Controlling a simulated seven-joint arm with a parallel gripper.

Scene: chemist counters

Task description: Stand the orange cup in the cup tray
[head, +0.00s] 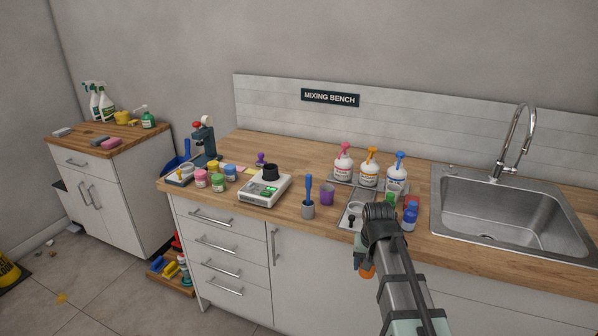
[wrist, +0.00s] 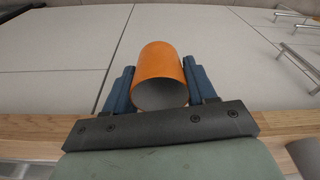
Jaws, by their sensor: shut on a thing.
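My gripper (wrist: 160,82) is shut on the orange cup (wrist: 159,62), with one blue finger on each side of it. In the wrist view the cup's open end faces the camera, and its grey inside shows. In the head view only a bit of the orange cup (head: 367,271) shows below my gripper (head: 365,262), in front of the bench's cabinet doors and outside the counter's front edge. A shallow grey metal tray (head: 344,222), likely the cup tray, lies on the counter just behind my wrist, which partly hides it. A small dark-topped item stands in it.
A purple cup (head: 327,194) and a grey pot with a blue-handled tool (head: 308,209) stand left of the tray. Pump bottles (head: 369,175) stand behind it. Blue-capped and red items (head: 410,216) are close on the right, before the sink (head: 500,230).

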